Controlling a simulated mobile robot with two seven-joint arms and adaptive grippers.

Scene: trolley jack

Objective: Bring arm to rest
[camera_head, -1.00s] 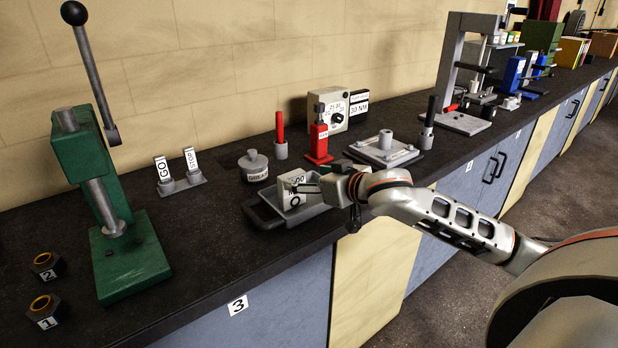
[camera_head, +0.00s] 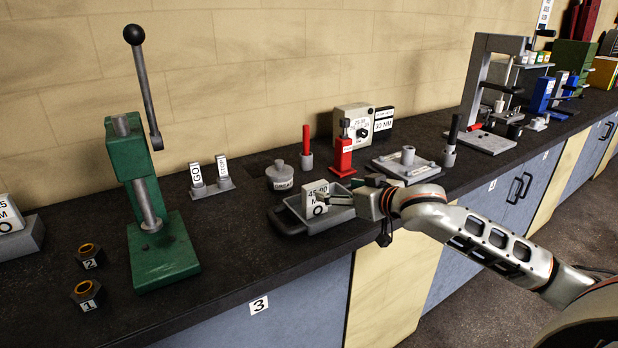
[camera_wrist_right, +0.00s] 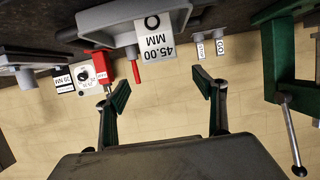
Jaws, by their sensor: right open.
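My right gripper (camera_head: 345,194) is beside a white block marked 45.00 MM (camera_head: 314,200), which stands in a grey tray (camera_head: 292,226) with a handle at the front of the bench. In the right wrist view the gripper's two dark green fingers (camera_wrist_right: 162,88) are open and wide apart, with nothing between them. The block also shows there (camera_wrist_right: 156,38), upside down, beyond the fingertips and in the tray (camera_wrist_right: 95,22). In the head view a finger overlaps the block's right side; I cannot tell from that view whether it touches. My left gripper is out of view.
A green lever press (camera_head: 165,255) stands to the left, with dark nuts 1 (camera_head: 88,294) and 2 (camera_head: 90,257) near it. Behind the tray are a lidded grey pot (camera_head: 282,177), a red jack (camera_head: 343,158) and a dial box (camera_head: 355,125). The bench between press and tray is clear.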

